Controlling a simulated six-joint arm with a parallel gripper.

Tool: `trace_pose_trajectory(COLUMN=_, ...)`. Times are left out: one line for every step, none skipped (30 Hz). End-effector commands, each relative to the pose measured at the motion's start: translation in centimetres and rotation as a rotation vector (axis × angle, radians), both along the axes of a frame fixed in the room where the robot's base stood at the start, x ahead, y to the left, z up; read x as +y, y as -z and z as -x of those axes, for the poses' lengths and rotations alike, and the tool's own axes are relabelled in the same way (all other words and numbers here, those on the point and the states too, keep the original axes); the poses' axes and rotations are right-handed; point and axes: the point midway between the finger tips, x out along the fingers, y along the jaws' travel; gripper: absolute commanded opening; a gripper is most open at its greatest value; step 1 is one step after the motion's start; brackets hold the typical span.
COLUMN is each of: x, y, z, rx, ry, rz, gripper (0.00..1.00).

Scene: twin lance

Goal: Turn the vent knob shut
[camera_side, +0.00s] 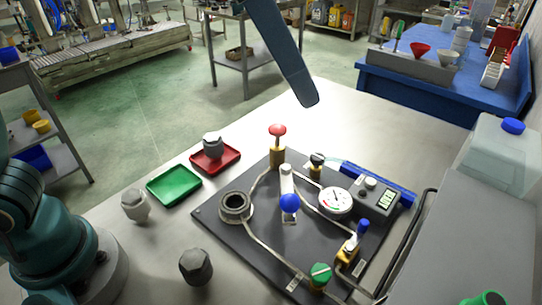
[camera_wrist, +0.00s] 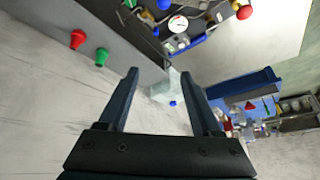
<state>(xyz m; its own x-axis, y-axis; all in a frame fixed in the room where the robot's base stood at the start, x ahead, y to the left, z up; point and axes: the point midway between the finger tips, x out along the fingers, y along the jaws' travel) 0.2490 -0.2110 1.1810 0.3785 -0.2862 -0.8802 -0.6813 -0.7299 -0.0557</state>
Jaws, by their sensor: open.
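The black valve board (camera_side: 225,225) lies on the table with pipes and several knobs. These are a red knob (camera_side: 277,131) on a brass body, a black knob (camera_side: 317,160), a blue ball (camera_side: 289,203), a green knob (camera_side: 320,272) and a blue-handled brass valve (camera_side: 362,228). I cannot tell which is the vent knob. A round gauge (camera_side: 336,200) sits among them; it also shows in the wrist view (camera_wrist: 178,23). My gripper (camera_wrist: 160,73) is open and empty, its two dark blue fingers apart and touching no knob.
A grey cabinet stands right of the board, with a red knob (camera_wrist: 77,38) and a green knob (camera_wrist: 102,56). A green tray (camera_side: 174,185), a red tray (camera_side: 228,163) and grey hex pieces (camera_side: 196,267) lie left of the board.

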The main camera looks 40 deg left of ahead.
Motion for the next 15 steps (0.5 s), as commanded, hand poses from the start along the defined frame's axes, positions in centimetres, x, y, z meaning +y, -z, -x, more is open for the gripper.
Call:
trace_pose_trajectory(x=-1.0, y=0.2, z=0.3, rx=0.016, ry=0.026, rz=-0.004, gripper=0.66)
trace_pose_trajectory(x=-1.4, y=0.2, z=0.5, rx=0.024, ry=0.039, rz=-0.006, gripper=0.66)
trace_pose_trajectory(x=-2.0, y=0.3, z=0.8, rx=0.034, ry=0.055, rz=-0.009, gripper=0.66)
trace_pose_trajectory(x=-2.4, y=0.4, z=1.0, rx=0.043, ry=0.067, rz=-0.011, gripper=0.66)
trace_pose_trajectory(x=-2.7, y=0.5, z=1.2, rx=0.050, ry=0.078, rz=-0.013, gripper=0.66)
trace_pose_trajectory(x=-3.2, y=0.5, z=1.5, rx=0.059, ry=0.092, rz=-0.016, gripper=0.66)
trace_pose_trajectory(x=-3.5, y=0.6, z=1.7, rx=0.066, ry=0.101, rz=-0.018, gripper=0.66)
trace_pose_trajectory(x=-3.9, y=0.7, z=1.9, rx=0.072, ry=0.111, rz=-0.021, gripper=0.66)
trace_pose_trajectory(x=-4.3, y=0.8, z=2.2, rx=0.078, ry=0.122, rz=-0.023, gripper=0.66)
trace_pose_trajectory(x=-4.5, y=0.9, z=2.4, rx=0.086, ry=0.130, rz=-0.026, gripper=0.66)
trace_pose_trajectory(x=-4.8, y=0.9, z=2.5, rx=0.091, ry=0.139, rz=-0.028, gripper=0.66)
trace_pose_trajectory(x=-5.2, y=1.0, z=2.8, rx=0.097, ry=0.150, rz=-0.032, gripper=0.66)
trace_pose_trajectory(x=-5.4, y=1.1, z=3.0, rx=0.103, ry=0.158, rz=-0.034, gripper=0.66)
trace_pose_trajectory(x=-5.6, y=1.2, z=3.2, rx=0.107, ry=0.166, rz=-0.036, gripper=0.66)
trace_pose_trajectory(x=-5.8, y=1.3, z=3.3, rx=0.111, ry=0.170, rz=-0.038, gripper=0.66)
